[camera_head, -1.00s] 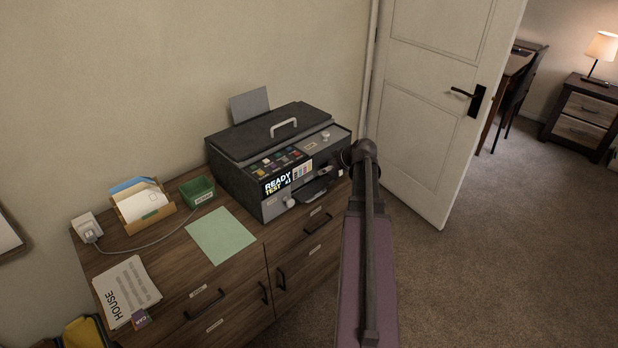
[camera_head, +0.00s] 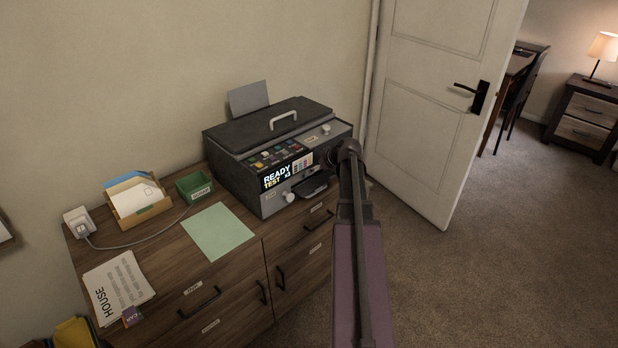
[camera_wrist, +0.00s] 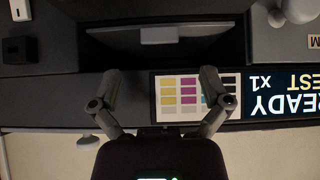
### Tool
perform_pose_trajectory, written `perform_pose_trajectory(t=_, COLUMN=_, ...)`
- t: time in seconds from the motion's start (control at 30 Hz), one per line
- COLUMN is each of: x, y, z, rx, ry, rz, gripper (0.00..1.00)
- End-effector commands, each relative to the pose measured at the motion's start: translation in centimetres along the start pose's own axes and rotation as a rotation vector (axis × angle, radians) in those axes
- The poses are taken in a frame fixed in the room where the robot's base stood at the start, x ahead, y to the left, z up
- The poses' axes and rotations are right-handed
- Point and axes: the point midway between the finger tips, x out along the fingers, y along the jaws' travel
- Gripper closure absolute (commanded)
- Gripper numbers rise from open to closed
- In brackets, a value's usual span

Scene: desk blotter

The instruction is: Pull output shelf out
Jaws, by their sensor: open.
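The grey-black printer (camera_head: 270,150) stands on the wooden cabinet. Its output shelf (camera_head: 311,187) is low on the front, a dark slot with a grey lip, beside my arm. In the wrist view, which is upside down, the shelf's dark recess with its pale grey tab (camera_wrist: 159,35) lies at the top, beyond the fingertips.
A lit READY TEST display (camera_head: 287,172) and a round knob (camera_head: 290,197) are on the printer front. A green sheet (camera_head: 218,231), green bin (camera_head: 194,187) and envelope tray (camera_head: 139,200) are to the left. An open door (camera_head: 425,110) is at right, with free carpet nearby.

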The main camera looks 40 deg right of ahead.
Motion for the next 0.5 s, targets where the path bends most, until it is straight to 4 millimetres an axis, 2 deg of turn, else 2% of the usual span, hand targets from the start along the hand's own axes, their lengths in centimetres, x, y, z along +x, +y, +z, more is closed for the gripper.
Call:
perform_pose_trajectory(t=0.03, x=1.0, y=0.1, z=0.2, rx=-0.001, ry=0.000, rz=0.000, gripper=0.03)
perform_pose_trajectory(t=0.2, x=2.8, y=0.1, z=0.2, rx=0.000, ry=0.000, rz=0.001, gripper=0.03)
perform_pose_trajectory(t=0.5, x=5.0, y=0.1, z=0.1, rx=0.000, ry=0.000, rz=0.001, gripper=0.03)
